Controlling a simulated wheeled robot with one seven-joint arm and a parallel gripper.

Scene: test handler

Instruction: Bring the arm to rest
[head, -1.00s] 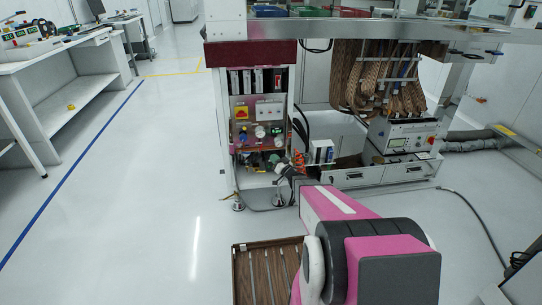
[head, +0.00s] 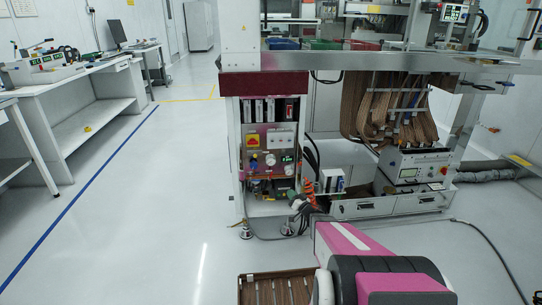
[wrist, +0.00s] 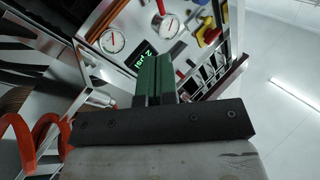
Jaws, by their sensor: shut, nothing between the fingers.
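My gripper (wrist: 156,62) shows in the wrist view with its green fingers together and nothing between them. It points at the machine's front panel, where round gauges (wrist: 113,41) and a small green-lit display lie beyond the fingers. No contact with the panel can be seen. In the head view, my pink and grey arm reaches from the lower right toward the base of the machine (head: 263,84). The gripper is small there and hard to make out against the panel's lower part.
An orange coiled hose (wrist: 22,135) is close at the left of the wrist view. A white instrument box (head: 416,166) stands right of the panel. A brown tray (head: 246,292) lies at the bottom. Open floor (head: 150,220) lies to the left, before white workbenches (head: 95,118).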

